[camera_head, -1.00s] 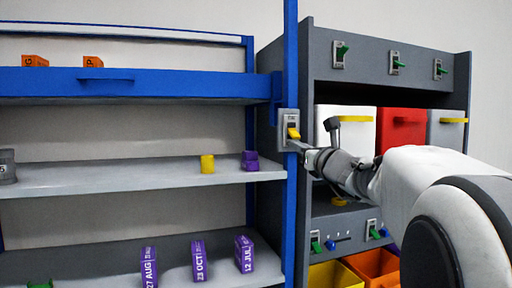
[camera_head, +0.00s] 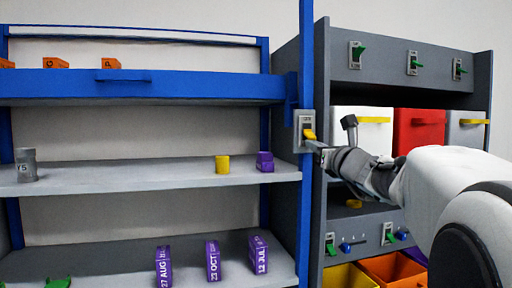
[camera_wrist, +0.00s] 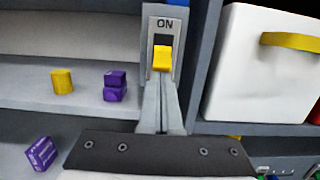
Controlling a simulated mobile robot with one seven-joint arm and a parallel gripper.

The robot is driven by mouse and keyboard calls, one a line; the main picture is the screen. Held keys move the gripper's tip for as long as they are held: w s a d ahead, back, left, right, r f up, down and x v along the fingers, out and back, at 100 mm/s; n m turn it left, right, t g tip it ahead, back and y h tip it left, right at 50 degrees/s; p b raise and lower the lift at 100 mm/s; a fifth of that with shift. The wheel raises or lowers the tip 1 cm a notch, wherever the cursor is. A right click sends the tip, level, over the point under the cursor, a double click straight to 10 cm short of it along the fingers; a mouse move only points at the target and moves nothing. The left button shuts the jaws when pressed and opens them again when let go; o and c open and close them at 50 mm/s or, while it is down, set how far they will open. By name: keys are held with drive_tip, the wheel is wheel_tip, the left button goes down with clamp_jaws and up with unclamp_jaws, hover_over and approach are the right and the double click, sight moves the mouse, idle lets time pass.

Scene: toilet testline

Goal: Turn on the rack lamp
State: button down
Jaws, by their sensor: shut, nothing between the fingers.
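The rack lamp switch is a grey plate (camera_head: 303,131) on the blue rack post, with a yellow lever (camera_head: 309,135). In the wrist view the plate is marked ON above the yellow lever (camera_wrist: 163,59), which sticks out toward the camera. My gripper (camera_head: 318,146) is shut and empty, with its fingertips right at the lower end of the lever. In the wrist view the closed fingers (camera_wrist: 162,84) point up to just under the lever. They look very near or touching; I cannot tell which.
The blue rack (camera_head: 180,85) holds a yellow cylinder (camera_head: 222,164), purple boxes (camera_head: 213,260) and orange blocks. At right, a grey cabinet (camera_head: 400,65) has several green switches, with a white bin (camera_head: 361,140) and a red bin (camera_head: 419,131) close to my arm.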

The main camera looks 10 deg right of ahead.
drive_tip(key=shift+s+r, duration=0.15)
drive_tip(key=shift+r, duration=0.1)
drive_tip(key=shift+s+r+b, duration=0.3)
drive_tip(key=shift+r+b, duration=0.2)
drive_tip(key=shift+r, duration=0.2)
drive_tip(key=shift+f, duration=0.2)
